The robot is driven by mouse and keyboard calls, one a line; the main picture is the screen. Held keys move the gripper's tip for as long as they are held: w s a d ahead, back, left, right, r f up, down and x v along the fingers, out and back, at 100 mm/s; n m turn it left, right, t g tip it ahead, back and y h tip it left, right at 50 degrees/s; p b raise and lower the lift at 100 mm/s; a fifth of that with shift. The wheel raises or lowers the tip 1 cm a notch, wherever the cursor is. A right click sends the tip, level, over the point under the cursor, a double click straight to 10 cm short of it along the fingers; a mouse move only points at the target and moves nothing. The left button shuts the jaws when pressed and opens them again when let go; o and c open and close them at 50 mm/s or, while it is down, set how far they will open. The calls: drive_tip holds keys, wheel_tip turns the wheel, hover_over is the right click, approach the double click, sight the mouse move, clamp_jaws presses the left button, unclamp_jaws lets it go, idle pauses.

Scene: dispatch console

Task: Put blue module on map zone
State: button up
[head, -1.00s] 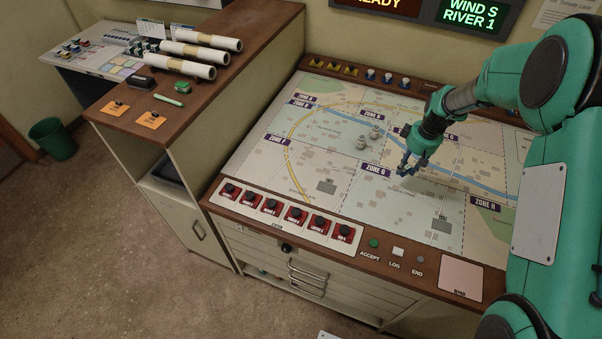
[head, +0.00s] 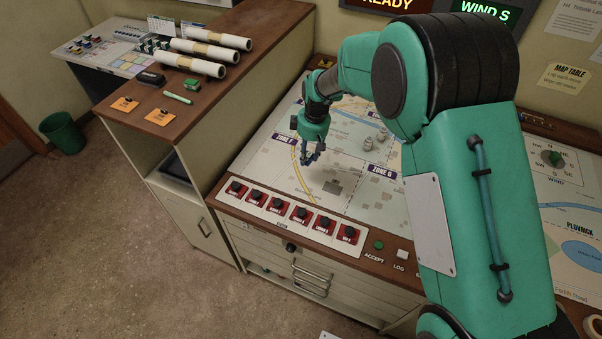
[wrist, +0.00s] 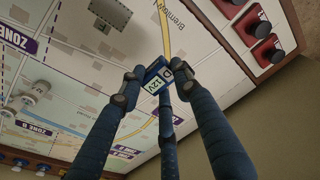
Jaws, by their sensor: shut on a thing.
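My gripper (head: 309,160) hangs over the left part of the map (head: 345,207), above the area between the zone F label (head: 284,138) and the zone G label (head: 382,171). In the wrist view its fingers (wrist: 152,85) are shut on a small blue module (wrist: 153,76) with white lettered labels. In the head view the module is too small to tell apart from the fingertips. The map surface lies beyond the module in the wrist view; the exact gap cannot be told.
Pale round pieces (head: 369,143) stand on the map right of my gripper. Red switches (head: 301,214) line the front edge. A wooden counter with rolled papers (head: 190,66) rises at the left. My arm hides much of the map's right side.

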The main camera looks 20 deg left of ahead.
drive_tip(key=s+a+n, duration=0.1)
drive_tip(key=s+a, duration=0.3)
drive_tip(key=a, duration=0.3)
drive_tip(key=shift+s+r, duration=0.25)
drive_tip(key=shift+s, duration=0.15)
drive_tip(key=shift+f, duration=0.1)
drive_tip(key=shift+f+b, duration=0.3)
drive_tip(key=shift+f, duration=2.75)
drive_tip(key=shift+f, duration=1.9)
drive_tip(key=shift+f, duration=0.1)
drive_tip(key=o, duration=1.2)
drive_tip(key=shift+o, duration=0.2)
